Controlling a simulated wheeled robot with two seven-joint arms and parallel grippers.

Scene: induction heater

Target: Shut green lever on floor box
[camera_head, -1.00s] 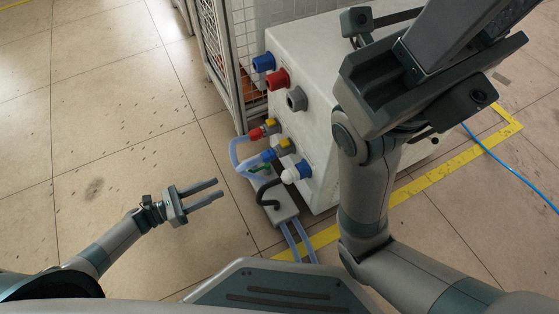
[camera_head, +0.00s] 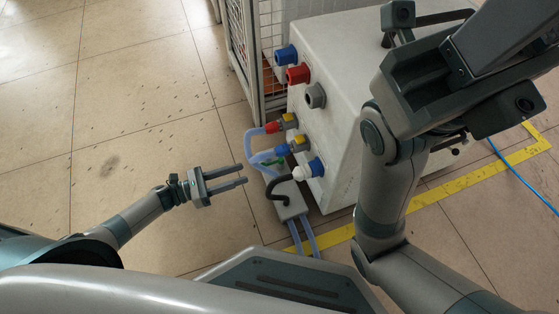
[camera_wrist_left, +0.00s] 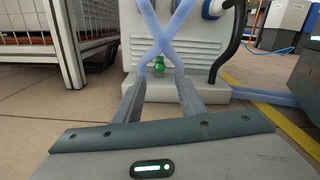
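The floor box (camera_head: 290,207) is a low grey box on the floor in front of the big white cabinet, with pale blue hoses and a black curved pipe. The green lever (camera_head: 277,161) is small and partly hidden among the hoses in the head view. In the left wrist view the green lever (camera_wrist_left: 160,64) shows clearly, behind crossing pale hoses and beyond my fingertips. My left gripper (camera_head: 243,174) is open and empty, left of the floor box, its fingers pointing toward the hoses. In the left wrist view its fingers (camera_wrist_left: 161,84) are spread apart. My right gripper is not in view.
The white cabinet (camera_head: 340,150) has blue, red and grey sockets and hose couplings on its left side. A wire-mesh cage (camera_head: 242,45) stands behind it. Yellow tape (camera_head: 345,233) marks the floor. The tiled floor (camera_head: 130,110) on the left is clear.

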